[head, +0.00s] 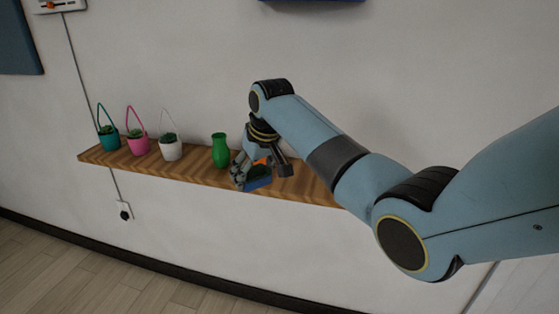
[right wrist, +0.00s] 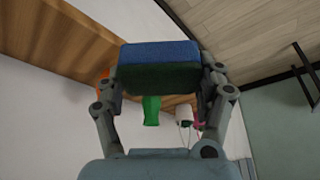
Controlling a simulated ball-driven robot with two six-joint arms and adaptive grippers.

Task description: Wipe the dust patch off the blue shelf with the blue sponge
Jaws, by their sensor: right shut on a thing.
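My right gripper (head: 255,177) is shut on the blue sponge (head: 259,183), which has a blue face and a dark green side. In the right wrist view the sponge (right wrist: 159,66) sits between the two fingers of my right gripper (right wrist: 160,80). In the head view the sponge overlaps the front edge of a wooden shelf; I cannot tell whether they touch. A dark blue edge, possibly the blue shelf (head: 315,1), is cut off at the top of the head view. No dust patch shows. My left gripper is not in view.
The wooden shelf (head: 200,172) carries a teal pot (head: 109,141), a pink pot (head: 138,145), a white pot (head: 170,150) and a green vase (head: 220,151). An orange thing (head: 263,160) is partly hidden behind my right gripper. The wall above the shelf is mostly bare.

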